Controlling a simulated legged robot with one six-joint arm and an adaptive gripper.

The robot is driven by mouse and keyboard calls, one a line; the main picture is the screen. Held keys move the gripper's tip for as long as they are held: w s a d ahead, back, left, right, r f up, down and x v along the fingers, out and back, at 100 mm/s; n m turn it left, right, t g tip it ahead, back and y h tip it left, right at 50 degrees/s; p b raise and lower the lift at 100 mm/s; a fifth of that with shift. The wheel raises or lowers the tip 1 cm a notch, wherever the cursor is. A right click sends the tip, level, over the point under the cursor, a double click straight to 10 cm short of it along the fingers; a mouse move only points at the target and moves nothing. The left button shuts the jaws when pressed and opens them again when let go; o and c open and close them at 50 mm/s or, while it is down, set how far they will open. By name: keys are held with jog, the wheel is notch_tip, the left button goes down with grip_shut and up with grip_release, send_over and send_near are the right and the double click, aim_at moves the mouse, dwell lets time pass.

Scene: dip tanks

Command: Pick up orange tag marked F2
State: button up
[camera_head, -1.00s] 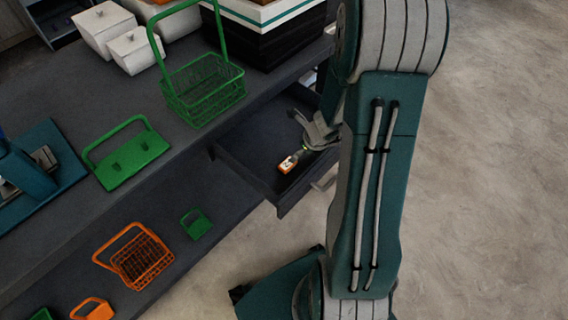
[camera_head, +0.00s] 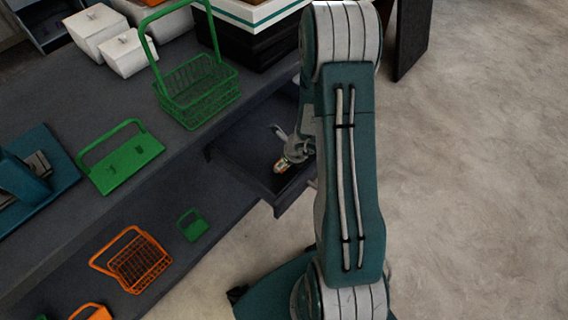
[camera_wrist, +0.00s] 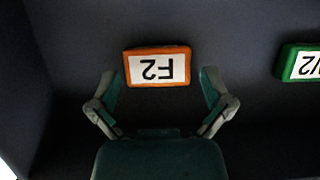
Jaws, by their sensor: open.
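The orange tag (camera_wrist: 158,67) has a white face marked F2, upside down in the wrist view, and lies flat in the open drawer. My gripper (camera_wrist: 160,85) is open, with one finger on each side of the tag's near edge and visible gaps to both. In the head view the tag (camera_head: 282,165) shows as a small orange patch in the drawer, just below my gripper (camera_head: 289,148), which is partly hidden by my arm.
A green tag (camera_wrist: 302,64) lies to the right in the drawer, cut off by the picture edge. The drawer's wall (camera_wrist: 35,75) is at the left.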

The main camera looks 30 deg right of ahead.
jog(key=shift+a, duration=0.35)
jog(key=shift+d+f, duration=0.1)
jog(key=c, duration=0.5)
jog(key=shift+d, duration=0.25)
jog(key=shift+c, duration=1)
jog(key=shift+a, duration=0.15)
